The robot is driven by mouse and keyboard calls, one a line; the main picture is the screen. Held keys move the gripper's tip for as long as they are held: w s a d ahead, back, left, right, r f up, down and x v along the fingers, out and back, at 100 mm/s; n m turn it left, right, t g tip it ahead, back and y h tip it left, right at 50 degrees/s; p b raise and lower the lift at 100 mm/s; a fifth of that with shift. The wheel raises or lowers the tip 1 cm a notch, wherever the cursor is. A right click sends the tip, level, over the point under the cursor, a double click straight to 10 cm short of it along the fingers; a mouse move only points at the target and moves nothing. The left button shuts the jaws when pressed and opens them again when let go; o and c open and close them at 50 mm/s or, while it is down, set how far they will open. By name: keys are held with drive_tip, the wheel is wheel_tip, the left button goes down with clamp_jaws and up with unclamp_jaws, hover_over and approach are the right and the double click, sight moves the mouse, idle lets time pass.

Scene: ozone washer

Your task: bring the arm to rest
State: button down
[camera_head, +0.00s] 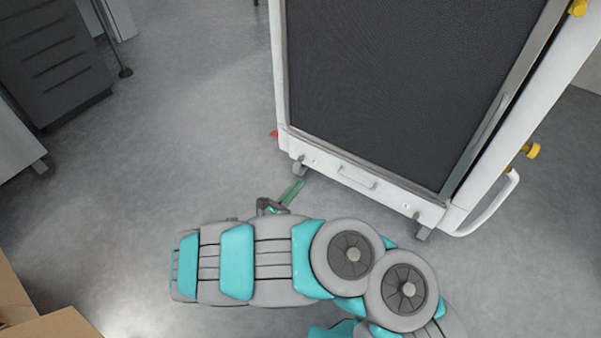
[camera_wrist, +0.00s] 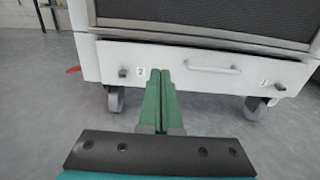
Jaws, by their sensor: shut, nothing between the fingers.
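My gripper (camera_wrist: 161,78) shows in the wrist view with its two green fingers together and nothing between them. In the head view my gripper (camera_head: 293,190) shows as a small green shape beside my grey and teal arm (camera_head: 275,264), which is folded across the lower middle. The gripper points toward the lower front of a white wheeled machine (camera_head: 375,184), which I take to be the washer. In the wrist view the fingers overlap the machine's white base panel (camera_wrist: 110,57); I cannot tell the exact gap.
The machine has a handle (camera_head: 356,176), casters (camera_head: 299,168), yellow knobs (camera_head: 531,150) and a curved side bar (camera_head: 490,214). A dark drawer cabinet (camera_head: 55,68) stands at the upper left. Cardboard (camera_head: 55,325) lies at the lower left. The grey floor (camera_head: 180,140) between is clear.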

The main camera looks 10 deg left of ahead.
drive_tip(key=shift+s, duration=0.1)
drive_tip(key=w+d+r+m+g+h+p, duration=0.15)
drive_tip(key=w+d+r+m+h, duration=0.35)
drive_tip(key=d+r, duration=0.5)
drive_tip(key=s+d+r+m+g+h+p, duration=0.1)
drive_tip(key=s+d+r+m+g, duration=0.25)
drive_tip(key=d+r+m, duration=0.35)
drive_tip(key=s+d+r+m+g+h+p, duration=0.1)
drive_tip(key=s+d+r+m+g+h, duration=0.25)
drive_tip(key=d, duration=0.55)
drive_tip(key=s+d+r+m+g, duration=0.2)
drive_tip(key=d+r+m+g, duration=0.2)
drive_tip(key=d+r+g, duration=0.4)
drive_tip(key=s+d+r+m+g+y+p, duration=0.1)
drive_tip(key=s+d+m+g+y, duration=0.2)
drive_tip(key=s, duration=0.4)
drive_tip(key=s+d+r+m+g+y+p, duration=0.1)
drive_tip(key=s+d+m+y+p, duration=0.15)
drive_tip(key=s+d+m, duration=0.35)
drive_tip(key=s+a+r+m+t+y+p, duration=0.1)
drive_tip(key=s+a+r+m+y+p, duration=0.1)
drive_tip(key=s+a+y, duration=0.8)
drive_tip(key=s+a+m, duration=0.1)
drive_tip(key=s+a, duration=0.2)
drive_tip(key=s, duration=0.2)
drive_tip(key=shift+r+t, duration=0.35)
drive_tip(key=shift+r, duration=0.05)
